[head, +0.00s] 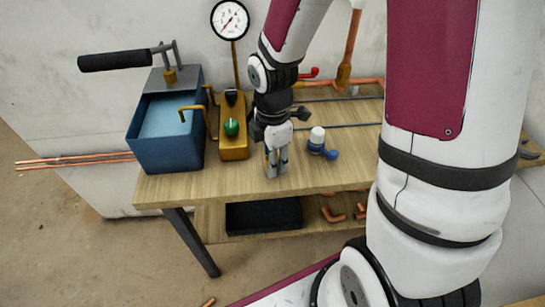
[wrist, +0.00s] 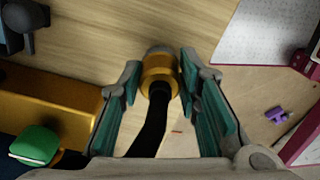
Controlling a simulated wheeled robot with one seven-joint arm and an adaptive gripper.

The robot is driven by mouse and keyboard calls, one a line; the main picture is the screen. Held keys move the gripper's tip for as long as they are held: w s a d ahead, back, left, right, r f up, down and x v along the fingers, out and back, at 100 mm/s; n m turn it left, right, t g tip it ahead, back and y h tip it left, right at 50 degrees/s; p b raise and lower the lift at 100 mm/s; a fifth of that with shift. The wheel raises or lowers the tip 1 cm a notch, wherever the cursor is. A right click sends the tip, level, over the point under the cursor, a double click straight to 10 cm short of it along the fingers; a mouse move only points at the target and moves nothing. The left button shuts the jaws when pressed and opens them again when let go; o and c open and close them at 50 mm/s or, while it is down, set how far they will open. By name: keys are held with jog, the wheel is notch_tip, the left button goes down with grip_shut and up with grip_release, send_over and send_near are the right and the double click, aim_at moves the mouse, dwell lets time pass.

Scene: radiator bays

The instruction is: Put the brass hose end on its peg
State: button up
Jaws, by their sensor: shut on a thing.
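My gripper (head: 276,168) is low over the front of the wooden bench, right of the brass-coloured block. In the wrist view it is shut on the brass hose end (wrist: 158,76), a short brass cylinder with a grey tip. The hose end sits between the green-padded fingertips. Its black hose (wrist: 148,135) runs back between the fingers toward the camera. In the head view the fingers and arm largely hide the hose end. I cannot make out the peg for certain in either view.
A blue pump tank (head: 165,140) with a long black handle (head: 115,61) stands left. The brass-coloured block (head: 234,145) carries a green knob (head: 231,127); a pressure gauge (head: 230,20) rises behind it. Bare bench lies in front.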

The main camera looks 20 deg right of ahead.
jog(key=o, duration=1)
notch_tip(320, 180, up, 12)
jog(key=s+r+m+t+p, duration=0.1)
jog(key=s+r+m+p, duration=0.1)
jog(key=s+r+m, duration=0.3)
jog(key=s+r+m+t+p, duration=0.1)
jog(key=s+r+m, duration=0.4)
jog(key=s+m, duration=0.2)
jog(key=s+r+m+t+p, duration=0.2)
jog(key=s+r+m, duration=0.4)
jog(key=shift+s+d+p, duration=0.1)
jog(key=shift+s+p, duration=0.05)
jog(key=shift+p, duration=0.15)
